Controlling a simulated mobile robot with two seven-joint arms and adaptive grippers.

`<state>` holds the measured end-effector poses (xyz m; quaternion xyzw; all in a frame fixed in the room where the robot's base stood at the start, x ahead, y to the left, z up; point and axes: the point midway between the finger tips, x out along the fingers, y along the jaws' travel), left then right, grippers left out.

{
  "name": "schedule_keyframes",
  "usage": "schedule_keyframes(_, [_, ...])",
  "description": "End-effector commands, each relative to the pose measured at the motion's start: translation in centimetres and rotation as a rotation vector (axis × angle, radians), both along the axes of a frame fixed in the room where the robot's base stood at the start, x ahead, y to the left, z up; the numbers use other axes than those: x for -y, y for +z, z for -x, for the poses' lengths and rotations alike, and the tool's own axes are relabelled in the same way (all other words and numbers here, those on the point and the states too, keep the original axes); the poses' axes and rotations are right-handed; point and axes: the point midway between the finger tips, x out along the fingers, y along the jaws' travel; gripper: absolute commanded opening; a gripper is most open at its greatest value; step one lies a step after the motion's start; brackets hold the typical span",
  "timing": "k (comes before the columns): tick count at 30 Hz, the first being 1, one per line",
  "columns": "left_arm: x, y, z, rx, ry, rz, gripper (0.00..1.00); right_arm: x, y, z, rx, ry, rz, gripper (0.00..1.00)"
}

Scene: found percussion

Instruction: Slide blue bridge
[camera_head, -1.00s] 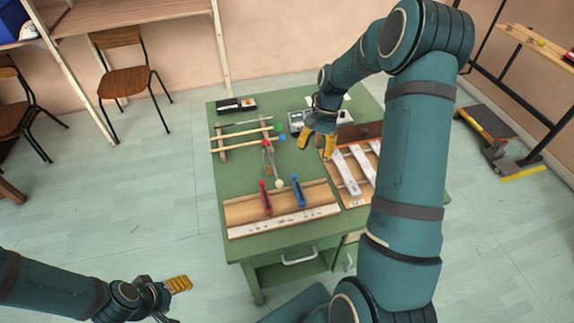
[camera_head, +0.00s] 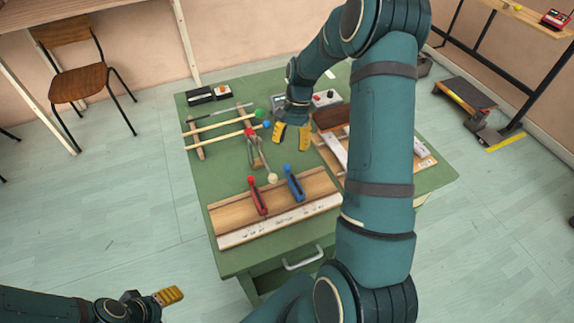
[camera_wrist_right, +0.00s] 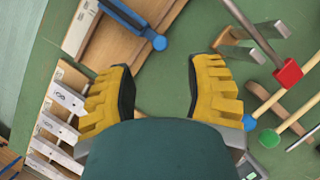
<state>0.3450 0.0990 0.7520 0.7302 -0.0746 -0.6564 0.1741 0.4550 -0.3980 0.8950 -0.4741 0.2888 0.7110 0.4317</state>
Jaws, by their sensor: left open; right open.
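The blue bridge (camera_head: 295,185) stands on the right part of a wooden board (camera_head: 325,190) with a white marked strip along its front. It also shows at the top of the right wrist view (camera_wrist_right: 135,22). A red bridge (camera_head: 257,197) stands to its left on the same board. My right gripper (camera_head: 291,136) is open and empty above the green table, behind the blue bridge and apart from it. Its yellow fingers are spread in the right wrist view (camera_wrist_right: 158,68), with bare tabletop between them. My left gripper (camera_head: 160,298) is open at the lower left, off the table.
A cream ball (camera_head: 272,178) is near the board's back edge. White bars (camera_head: 334,148) on a wooden frame stand to the right, partly hidden by my right arm.

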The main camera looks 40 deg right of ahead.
Motion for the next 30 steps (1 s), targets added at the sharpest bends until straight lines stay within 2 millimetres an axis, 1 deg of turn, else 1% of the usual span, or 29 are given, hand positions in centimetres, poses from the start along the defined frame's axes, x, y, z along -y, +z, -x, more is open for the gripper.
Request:
schedule_keyframes(1, [0.0, -0.4, 0.0, 0.001, 0.0, 0.0, 0.62, -0.4, -1.2, 0.2, -0.002, 0.0, -0.001, 0.52])
schedule_keyframes(6, [0.0, -1.0, -0.2, 0.004, 0.001, 0.0, 0.62, -1.4, -4.0, 0.8, -0.002, 0.0, -0.002, 0.52])
schedule_keyframes(12, [0.0, -1.4, -0.3, 0.007, 0.002, -0.001, 0.62, -2.2, -6.2, 1.2, -0.002, -0.001, 0.0, 0.52])
schedule_keyframes(17, [0.0, -1.5, -0.3, 0.007, 0.002, -0.001, 0.62, -2.5, -6.8, 1.3, 0.0, -0.001, 0.001, 0.52])
schedule_keyframes(25, [0.0, -1.5, -0.3, 0.008, 0.002, -0.001, 0.62, -2.5, -6.9, 1.3, 0.001, 0.0, 0.0, 0.52])
schedule_keyframes(26, [0.0, -1.5, -0.3, 0.008, 0.002, -0.001, 0.62, -2.5, -6.9, 1.3, 0.001, 0.0, 0.0, 0.47])
schedule_keyframes(27, [0.0, -1.5, -0.3, 0.008, 0.002, -0.001, 0.62, -2.5, -6.9, 1.3, 0.001, 0.0, 0.0, 0.33])
schedule_keyframes(29, [0.0, -1.5, -0.3, 0.008, 0.002, -0.001, 0.62, -2.5, -6.9, 1.3, 0.001, 0.0, 0.0, 0.12])
schedule_keyframes(30, [0.0, -1.5, -0.3, 0.008, 0.002, -0.001, 0.62, -2.5, -6.9, 1.3, 0.001, 0.0, 0.0, 0.0])
